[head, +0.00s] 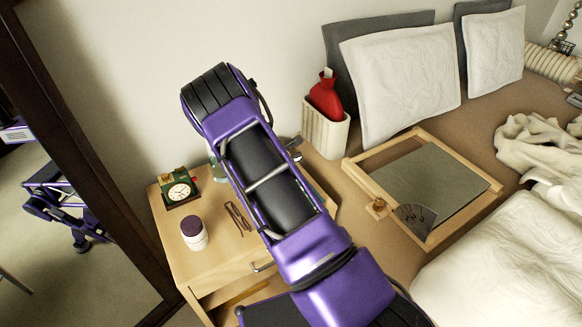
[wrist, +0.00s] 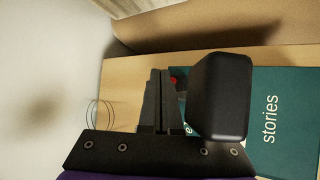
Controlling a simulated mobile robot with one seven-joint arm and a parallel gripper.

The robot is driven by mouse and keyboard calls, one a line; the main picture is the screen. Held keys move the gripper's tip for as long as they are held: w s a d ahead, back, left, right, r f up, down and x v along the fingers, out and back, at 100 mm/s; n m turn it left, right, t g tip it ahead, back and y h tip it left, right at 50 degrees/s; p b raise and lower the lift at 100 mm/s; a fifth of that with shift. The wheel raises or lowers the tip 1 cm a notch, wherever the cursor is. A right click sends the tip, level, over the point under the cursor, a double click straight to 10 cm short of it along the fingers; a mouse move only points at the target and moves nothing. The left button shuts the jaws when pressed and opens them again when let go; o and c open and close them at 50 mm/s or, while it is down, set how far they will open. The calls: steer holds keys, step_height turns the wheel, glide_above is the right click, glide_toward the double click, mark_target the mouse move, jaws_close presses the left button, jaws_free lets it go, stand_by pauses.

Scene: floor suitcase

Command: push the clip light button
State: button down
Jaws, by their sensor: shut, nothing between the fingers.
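My gripper (wrist: 161,74) is shut and empty in the wrist view, its two dark fingers together, over the nightstand. Just right of the fingers is a black rounded block (wrist: 222,95), which looks like the clip light's head, but I cannot be sure. A small red spot (wrist: 174,80) shows right beside the fingertips; I cannot tell whether it is the button or whether the fingers touch it. In the head view my arm hides the gripper, and a small dark, shiny thing (head: 294,149) peeks out right of the arm, possibly the clip light.
A green book marked "stories" (wrist: 292,120) lies on the nightstand (wrist: 125,82). A clear glass (wrist: 100,113) stands left of my gripper. The head view shows a clock (head: 181,190), a purple-lidded jar (head: 194,235), glasses (head: 238,217), a bin (head: 325,132) and a bed tray (head: 470,213).

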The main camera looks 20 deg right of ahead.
steer(key=shift+f, duration=0.1)
stand_by(0.7)
steer(key=shift+f, duration=0.75)
stand_by(0.8)
steer(key=shift+r, duration=0.85)
steer(key=shift+r+p, duration=0.1)
steer(key=shift+p, duration=0.25)
steer(key=shift+r+p, duration=1.25)
steer(key=shift+r, duration=1.2)
